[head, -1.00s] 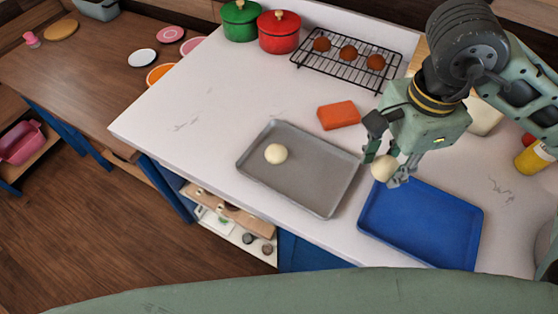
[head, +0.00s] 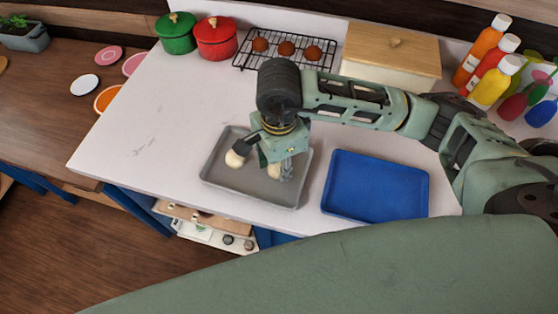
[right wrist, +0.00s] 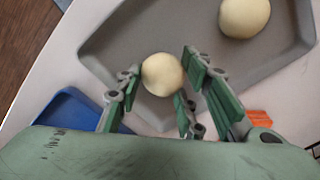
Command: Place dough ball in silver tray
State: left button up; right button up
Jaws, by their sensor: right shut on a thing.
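The silver tray (head: 222,181) lies on the white counter; it also fills much of the right wrist view (right wrist: 115,45). One pale dough ball (head: 235,159) rests in it near the left; it shows at the top right of the wrist view (right wrist: 244,17). My right gripper (head: 271,167) points down over the tray's right half, shut on a second dough ball (right wrist: 162,75). In the head view this held ball (head: 274,171) is partly hidden by the fingers. I cannot tell whether it touches the tray floor. My left gripper is out of view.
An empty blue tray (head: 375,186) lies right of the silver tray. Behind are green (head: 176,36) and red (head: 216,39) pots, a black rack (head: 246,63) with brown balls, a lidded box (head: 380,72) and bottles (head: 497,80).

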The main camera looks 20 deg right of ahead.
jog(key=shift+f, duration=0.5)
jog(key=shift+f+b, duration=0.2)
jog(key=shift+b, duration=0.1)
jog(key=o, duration=1.1)
jog(key=shift+r, duration=0.1)
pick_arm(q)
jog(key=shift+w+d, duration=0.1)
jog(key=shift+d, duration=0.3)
pick_arm(e)
jog(key=shift+o, duration=0.2)
